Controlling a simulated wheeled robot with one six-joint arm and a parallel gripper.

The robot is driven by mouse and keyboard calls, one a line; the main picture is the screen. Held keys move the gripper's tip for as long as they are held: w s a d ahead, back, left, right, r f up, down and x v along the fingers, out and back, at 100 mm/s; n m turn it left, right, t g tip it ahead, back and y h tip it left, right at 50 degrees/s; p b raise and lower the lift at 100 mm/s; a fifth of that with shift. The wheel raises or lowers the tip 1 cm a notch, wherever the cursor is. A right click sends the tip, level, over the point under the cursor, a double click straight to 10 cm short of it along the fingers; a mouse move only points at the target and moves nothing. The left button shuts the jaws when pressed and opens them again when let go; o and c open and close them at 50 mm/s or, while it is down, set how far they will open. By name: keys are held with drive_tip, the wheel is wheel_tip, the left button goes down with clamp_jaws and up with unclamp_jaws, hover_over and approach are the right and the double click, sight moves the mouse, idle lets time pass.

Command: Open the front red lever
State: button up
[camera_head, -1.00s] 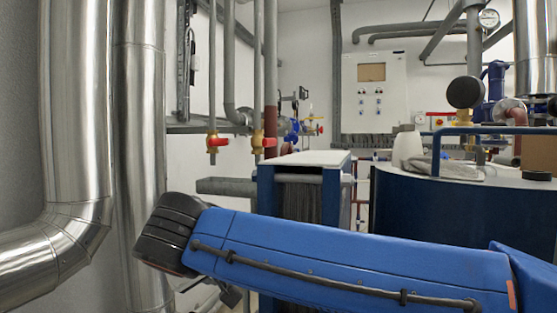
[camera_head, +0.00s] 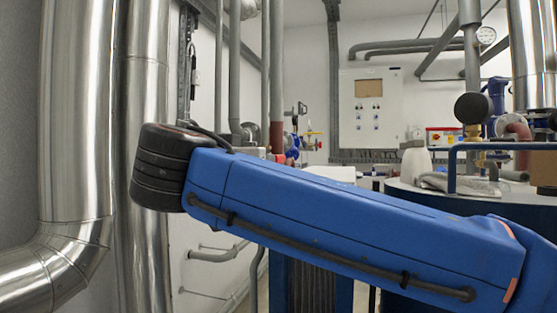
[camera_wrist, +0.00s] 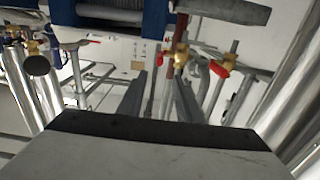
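Two brass valves with red levers hang on vertical pipes in the wrist view. One red lever (camera_wrist: 168,58) is near the middle, and the other red lever (camera_wrist: 219,69) is to its right. I cannot tell which is the front one. My gripper (camera_wrist: 158,80) shows as two grey fingers with a gap between them, open and with nothing seen held. The fingertips appear below the middle lever in the picture; the distance is unclear. In the head view, my blue arm hides the levers and the gripper.
Large shiny insulated pipes (camera_head: 75,110) stand at the left. The blue-framed plate exchanger (camera_head: 312,286) is partly behind my arm. A dark blue tank (camera_head: 480,203) stands at the right, and a grey control panel (camera_head: 371,108) is on the back wall.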

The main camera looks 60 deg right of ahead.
drive_tip(key=shift+x, duration=8.2)
drive_tip(key=shift+c, duration=0.6)
clamp_jaws()
